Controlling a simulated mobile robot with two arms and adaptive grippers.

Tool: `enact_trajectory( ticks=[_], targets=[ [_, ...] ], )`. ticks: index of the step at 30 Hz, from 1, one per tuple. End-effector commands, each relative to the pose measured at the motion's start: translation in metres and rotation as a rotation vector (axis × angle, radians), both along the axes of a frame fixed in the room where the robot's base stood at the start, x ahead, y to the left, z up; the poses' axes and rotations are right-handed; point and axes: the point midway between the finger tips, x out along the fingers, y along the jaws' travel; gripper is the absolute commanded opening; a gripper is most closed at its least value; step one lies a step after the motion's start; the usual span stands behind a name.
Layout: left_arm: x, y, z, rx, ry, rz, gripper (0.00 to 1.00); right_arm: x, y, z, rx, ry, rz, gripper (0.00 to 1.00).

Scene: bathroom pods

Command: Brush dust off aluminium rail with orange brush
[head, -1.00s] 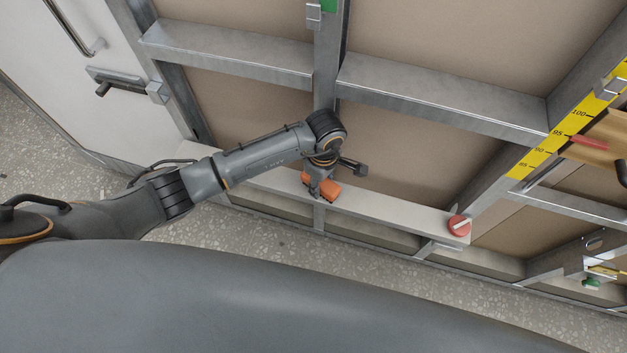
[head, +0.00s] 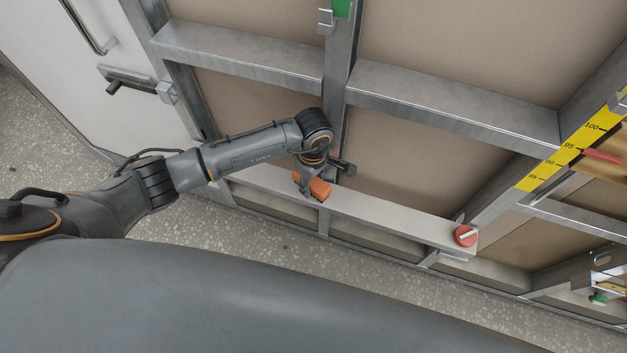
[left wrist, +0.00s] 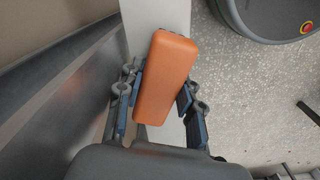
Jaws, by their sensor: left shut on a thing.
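The orange brush (head: 318,188) is in my left gripper (head: 308,185), low over the pale aluminium rail (head: 385,221). In the left wrist view my left gripper (left wrist: 158,98) has one finger on each side of the orange brush (left wrist: 167,70), shut on it. The rail (left wrist: 150,14) runs lengthwise beneath it there. The brush's bristles are hidden, so I cannot tell whether they touch the rail. I cannot make out dust on the rail. My right gripper is not in view.
A red round knob (head: 465,236) sits at the rail's right end. Upright grey metal studs (head: 340,60) and cross members stand behind the rail. A yellow scale strip (head: 570,150) is at right. A white door (head: 90,90) is at left. Speckled floor (head: 290,255) lies in front.

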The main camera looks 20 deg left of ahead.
Motion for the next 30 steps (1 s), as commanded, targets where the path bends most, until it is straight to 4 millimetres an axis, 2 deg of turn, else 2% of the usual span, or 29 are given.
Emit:
enact_trajectory(
  ticks=[18, 30],
  targets=[
    [0.000, -0.001, 0.058, 0.000, 0.000, -0.002, 0.00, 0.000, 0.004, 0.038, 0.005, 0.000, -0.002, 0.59],
    [-0.001, -0.001, 0.061, -0.001, 0.001, -0.001, 0.00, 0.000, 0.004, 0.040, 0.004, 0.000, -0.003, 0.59]
  ],
)
